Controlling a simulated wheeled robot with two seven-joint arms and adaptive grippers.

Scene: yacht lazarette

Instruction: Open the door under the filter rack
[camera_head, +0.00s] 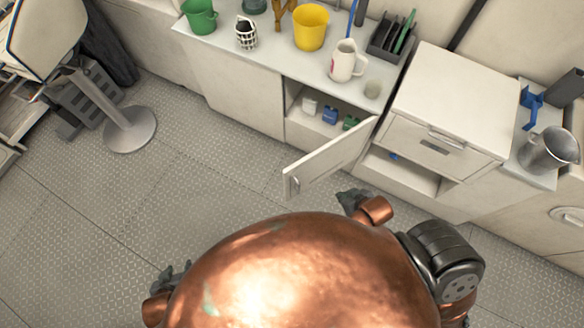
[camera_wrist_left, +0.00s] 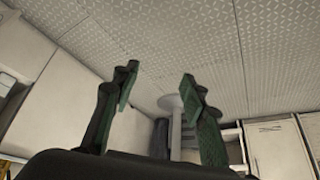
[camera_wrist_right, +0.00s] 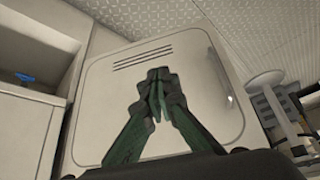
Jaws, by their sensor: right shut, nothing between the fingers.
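The cabinet door (camera_head: 330,158) stands swung out from the counter, hinged at its right side. The cabinet behind it shows small white, blue and green containers. A dark slotted rack (camera_head: 392,38), which looks like the filter rack, sits on the counter above. My right gripper (camera_head: 352,200) is just outside the door, on its right side. In the right wrist view the shut, empty gripper (camera_wrist_right: 158,78) points at the door's vented outer face (camera_wrist_right: 165,60); I cannot tell if they touch. My left gripper (camera_head: 172,278) is low at left; its fingers (camera_wrist_left: 160,75) are apart and empty.
A white drawer unit (camera_head: 450,100) with an open lower compartment stands right of the door. The counter carries a yellow bucket (camera_head: 311,27), a green bucket (camera_head: 199,16) and a white pitcher (camera_head: 346,62). A round stool base (camera_head: 128,130) stands at left. The floor (camera_head: 215,170) between is clear.

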